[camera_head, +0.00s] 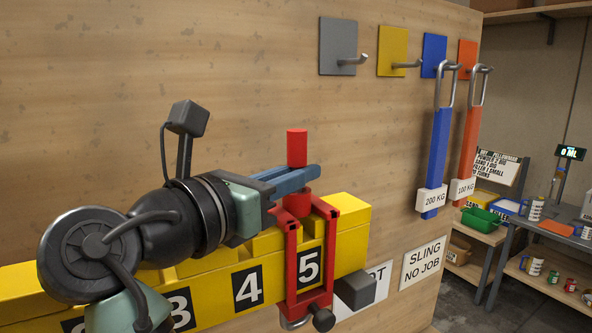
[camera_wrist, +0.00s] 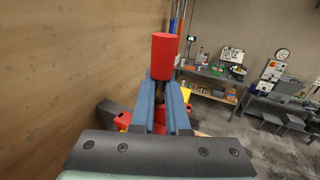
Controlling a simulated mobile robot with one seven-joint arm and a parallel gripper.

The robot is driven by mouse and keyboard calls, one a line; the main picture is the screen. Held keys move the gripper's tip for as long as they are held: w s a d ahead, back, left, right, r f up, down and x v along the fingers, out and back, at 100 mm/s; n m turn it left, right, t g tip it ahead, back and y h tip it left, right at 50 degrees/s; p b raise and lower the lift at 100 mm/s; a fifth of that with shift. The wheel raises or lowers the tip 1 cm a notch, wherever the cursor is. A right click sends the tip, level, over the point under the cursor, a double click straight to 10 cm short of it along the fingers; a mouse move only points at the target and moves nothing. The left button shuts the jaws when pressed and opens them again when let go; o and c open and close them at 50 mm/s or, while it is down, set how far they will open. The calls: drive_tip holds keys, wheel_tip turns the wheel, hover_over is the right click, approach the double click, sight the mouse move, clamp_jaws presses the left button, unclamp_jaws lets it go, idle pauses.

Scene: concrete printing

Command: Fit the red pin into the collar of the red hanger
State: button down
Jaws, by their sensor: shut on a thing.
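The red pin (camera_head: 297,148) stands upright between the blue fingers of my gripper (camera_head: 298,175), which is shut on it. In the wrist view the pin (camera_wrist: 164,58) rises above the fingertips (camera_wrist: 163,88). The red hanger (camera_head: 316,262) straddles the yellow beam (camera_head: 345,235) at the number 5. Its red collar (camera_head: 297,203) shows directly below my fingers, in line with the pin. The fingers hide the pin's lower part, so I cannot tell whether its tip is in the collar.
A wooden wall (camera_head: 230,60) stands close behind the beam. A blue 200 KG sling (camera_head: 438,150) and an orange 100 KG sling (camera_head: 470,140) hang on hooks to the right. A grey block (camera_head: 358,290) sits at the beam's right end. Shelves and a bench (camera_head: 545,235) stand far right.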

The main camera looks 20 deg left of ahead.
sight(291, 146)
drive_tip(key=shift+f+b, duration=0.35)
drive_tip(key=shift+f, duration=0.4)
drive_tip(key=shift+r+p, duration=2.45)
drive_tip(key=shift+r, duration=0.15)
drive_tip(key=shift+f, duration=0.25)
drive_tip(key=shift+f+b, duration=1.6)
drive_tip(key=shift+f, duration=0.7)
drive_tip(key=shift+f, duration=0.1)
drive_tip(key=shift+r+p, duration=1.35)
drive_tip(key=shift+r, duration=1.25)
